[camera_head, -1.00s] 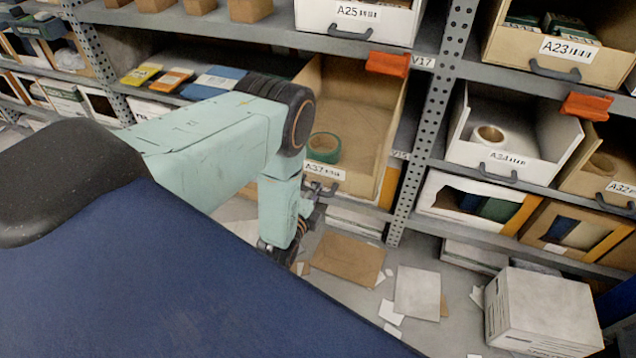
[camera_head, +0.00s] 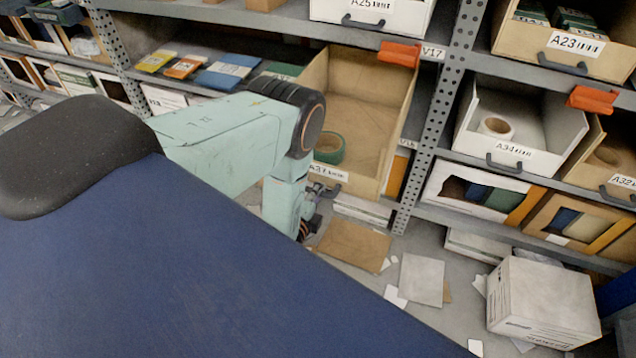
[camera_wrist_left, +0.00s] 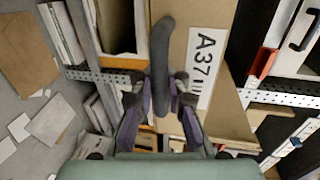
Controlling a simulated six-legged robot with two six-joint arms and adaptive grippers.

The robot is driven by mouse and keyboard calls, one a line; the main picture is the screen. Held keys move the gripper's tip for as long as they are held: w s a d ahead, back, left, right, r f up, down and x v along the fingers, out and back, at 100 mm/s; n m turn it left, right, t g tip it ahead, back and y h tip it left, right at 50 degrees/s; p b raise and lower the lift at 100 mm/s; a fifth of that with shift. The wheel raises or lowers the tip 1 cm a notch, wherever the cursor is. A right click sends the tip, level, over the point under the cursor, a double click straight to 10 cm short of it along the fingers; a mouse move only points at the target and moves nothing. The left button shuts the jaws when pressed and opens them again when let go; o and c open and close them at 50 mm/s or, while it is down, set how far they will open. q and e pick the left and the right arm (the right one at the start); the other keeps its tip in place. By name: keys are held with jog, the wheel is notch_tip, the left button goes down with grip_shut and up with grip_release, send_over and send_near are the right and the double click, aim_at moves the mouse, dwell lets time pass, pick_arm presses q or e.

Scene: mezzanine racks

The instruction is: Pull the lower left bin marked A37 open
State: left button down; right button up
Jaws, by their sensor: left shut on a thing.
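The bin marked A37 (camera_head: 372,112) is a tan open-topped box standing partly out of its shelf bay in the head view. A green tape roll (camera_head: 328,149) lies inside it. Its white A37 label (camera_wrist_left: 206,68) and dark handle (camera_wrist_left: 160,50) show in the left wrist view. My left gripper (camera_wrist_left: 161,98) is shut on that handle, with a finger on each side of it. In the head view the left gripper (camera_head: 309,213) is below the bin's front, and my arm partly hides the bin's left side. My right gripper is not in view.
A perforated rack post (camera_head: 432,130) stands right of the bin. An orange piece (camera_head: 400,53) is on the shelf edge above. Bin A34 (camera_head: 522,125) sits to the right. Cardboard (camera_head: 353,246), paper sheets and a white box (camera_head: 543,303) lie on the floor.

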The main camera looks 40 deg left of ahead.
pick_arm(q)
jog(key=shift+w+r, duration=0.15)
jog(key=shift+r, duration=0.05)
jog(key=c, duration=1.3)
grip_release()
jog(key=shift+f, duration=0.15)
jog(key=shift+c, duration=0.2)
jog(key=v, duration=1.2)
jog(key=shift+a, duration=0.1)
